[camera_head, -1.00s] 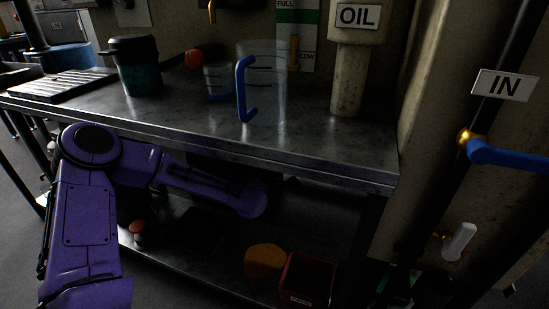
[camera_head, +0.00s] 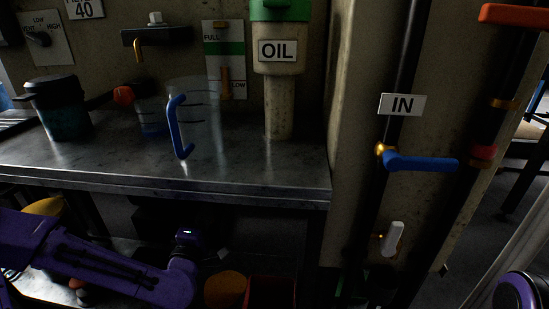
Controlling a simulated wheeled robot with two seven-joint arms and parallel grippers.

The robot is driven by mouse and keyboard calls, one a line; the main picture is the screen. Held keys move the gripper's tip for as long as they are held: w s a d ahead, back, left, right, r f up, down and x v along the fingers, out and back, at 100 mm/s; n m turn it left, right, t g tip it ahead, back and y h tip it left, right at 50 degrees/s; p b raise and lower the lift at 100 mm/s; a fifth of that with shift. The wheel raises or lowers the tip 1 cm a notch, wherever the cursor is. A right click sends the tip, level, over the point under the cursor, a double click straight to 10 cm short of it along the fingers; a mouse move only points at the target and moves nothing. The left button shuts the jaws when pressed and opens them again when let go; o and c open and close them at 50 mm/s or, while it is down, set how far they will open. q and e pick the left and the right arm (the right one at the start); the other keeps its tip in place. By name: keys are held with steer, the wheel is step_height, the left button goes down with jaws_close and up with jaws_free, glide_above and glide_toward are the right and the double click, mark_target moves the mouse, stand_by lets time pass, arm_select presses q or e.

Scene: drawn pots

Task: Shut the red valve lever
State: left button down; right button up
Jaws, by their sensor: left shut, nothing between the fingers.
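A red lever (camera_head: 515,14) is at the top right of the head view, near the upper end of a dark pipe. It lies roughly level, across the pipe, and runs to the picture's right edge. A blue lever (camera_head: 424,163) with a brass fitting sits lower, on the pipe with the IN sign (camera_head: 402,104), also roughly level. My left gripper (camera_head: 207,252) is shut and empty, low under the table edge, dark and hard to make out. It is far from the red lever. My right gripper is out of view; only a purple part of that arm shows bottom right.
The metal table (camera_head: 250,180) fills the left and middle, with a clear jug (camera_head: 200,125) and a dark lidded pot (camera_head: 62,112) on it. A white handle (camera_head: 393,238) is low on the wall. A red box (camera_head: 270,293) stands under the table.

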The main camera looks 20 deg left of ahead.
arm_select(q)
steer(key=s+d+f+m+g+h, duration=0.1)
steer(key=s+f+m+g, duration=0.35)
steer(key=f, duration=0.65)
steer(key=s+d+f+m+g+h, duration=0.1)
steer(key=s+f+m+g, duration=0.4)
steer(key=f, duration=0.6)
steer(key=s+f+m+g+y, duration=0.1)
steer(key=s+f+m+g, duration=0.15)
steer(key=s+f, duration=0.55)
steer(key=s+f+m+g, duration=0.2)
steer(key=s+f+g, duration=0.15)
steer(key=s, duration=0.85)
step_height(320, 180, up, 27)
steer(key=p, duration=2.7)
steer(key=shift+w+r, duration=0.2)
steer(key=shift+w, duration=0.25)
